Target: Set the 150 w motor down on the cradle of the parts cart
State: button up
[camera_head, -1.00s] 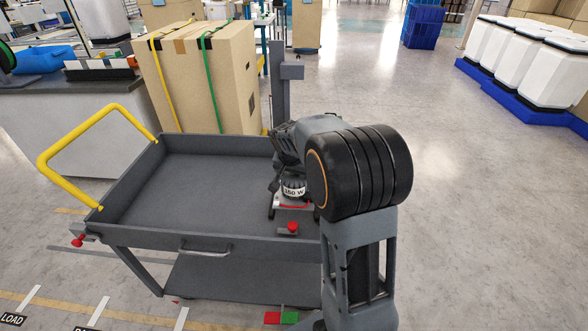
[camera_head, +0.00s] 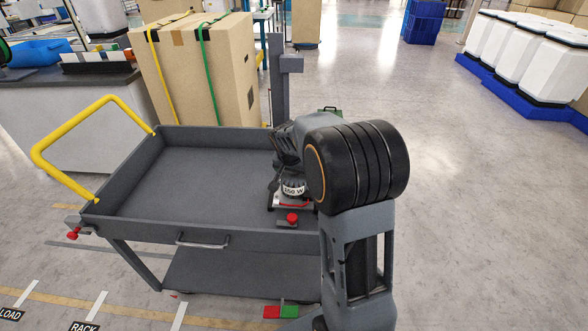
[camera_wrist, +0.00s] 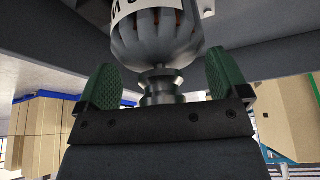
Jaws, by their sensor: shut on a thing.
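The 150 W motor (camera_head: 293,188) is a grey ribbed body with a white label, low over the right end of the parts cart (camera_head: 205,185). Its lower body and stub also show in the wrist view (camera_wrist: 155,45). The cradle (camera_head: 284,206), a pale plate with red edging, is directly below it on the cart. I cannot tell whether motor and cradle touch. My gripper (camera_wrist: 160,88) has green ridged fingers on either side of the motor's stub and is shut on the motor. In the head view my arm hides most of the gripper.
A yellow handle (camera_head: 80,130) is at the cart's left. A red knob (camera_head: 292,218) is beside the cradle. Strapped cardboard boxes (camera_head: 195,70) stand behind the cart. White bins (camera_head: 520,60) on blue bases stand far right. The floor on the right is clear.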

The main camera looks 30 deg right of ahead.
jog(key=shift+f+b, duration=2)
jog(key=shift+f, duration=0.4)
jog(key=shift+w+f, duration=0.1)
jog(key=o, duration=1.5)
jog(key=shift+f, duration=0.15)
jog(key=p+v, duration=0.2)
jog(key=v, duration=0.5)
jog(key=w+d+p+v, duration=0.1)
jog(key=p+v, duration=0.2)
jog(key=v, duration=0.3)
jog(key=r+p+v, duration=0.1)
jog(key=p+v, duration=0.2)
jog(key=v, duration=0.4)
jog(key=shift+w+d+r, duration=0.3)
